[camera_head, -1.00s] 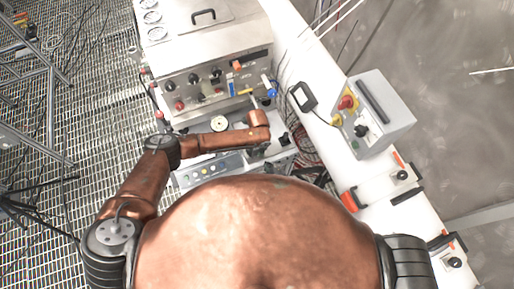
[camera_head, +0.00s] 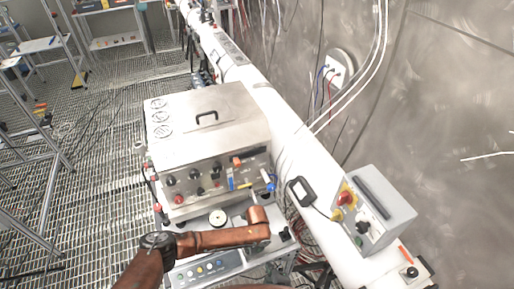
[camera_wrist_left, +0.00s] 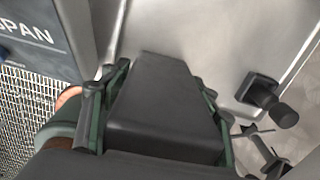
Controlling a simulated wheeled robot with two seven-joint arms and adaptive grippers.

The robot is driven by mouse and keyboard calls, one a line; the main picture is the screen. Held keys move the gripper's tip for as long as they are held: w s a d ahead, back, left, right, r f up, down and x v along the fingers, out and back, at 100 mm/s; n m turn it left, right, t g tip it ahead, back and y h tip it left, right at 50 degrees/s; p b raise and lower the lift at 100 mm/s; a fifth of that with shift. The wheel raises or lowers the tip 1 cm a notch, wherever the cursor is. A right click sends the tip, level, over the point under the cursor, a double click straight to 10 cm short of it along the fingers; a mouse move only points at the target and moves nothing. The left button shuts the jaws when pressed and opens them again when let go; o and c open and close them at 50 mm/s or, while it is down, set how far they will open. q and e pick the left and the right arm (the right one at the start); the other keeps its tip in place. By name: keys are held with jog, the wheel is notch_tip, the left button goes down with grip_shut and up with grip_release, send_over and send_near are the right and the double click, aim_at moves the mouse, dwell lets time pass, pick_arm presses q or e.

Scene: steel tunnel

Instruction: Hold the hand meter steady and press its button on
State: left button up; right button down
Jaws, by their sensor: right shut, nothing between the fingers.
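I cannot pick out the hand meter or its button with certainty. A black square-framed device (camera_head: 300,191) with a pale face is on the white beam, with a dark lead beside it; it may be the meter. My left gripper (camera_head: 262,246) is at the end of the copper arm, low over the front panel of the bench unit, left of and below that device. In the left wrist view a dark block (camera_wrist_left: 165,105) lies between green finger linkages; the fingertips are hidden, and I cannot tell whether they hold anything. My right gripper is out of view.
A steel case (camera_head: 205,125) with a handle and front knobs stands behind my left arm. A round white gauge (camera_head: 218,217) sits in front of it. A grey control box (camera_head: 385,207) with a red knob stands on the white beam (camera_head: 300,140). Grating floor lies left.

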pick_arm(q)
jog(key=o, duration=0.3)
jog(key=shift+o, duration=0.2)
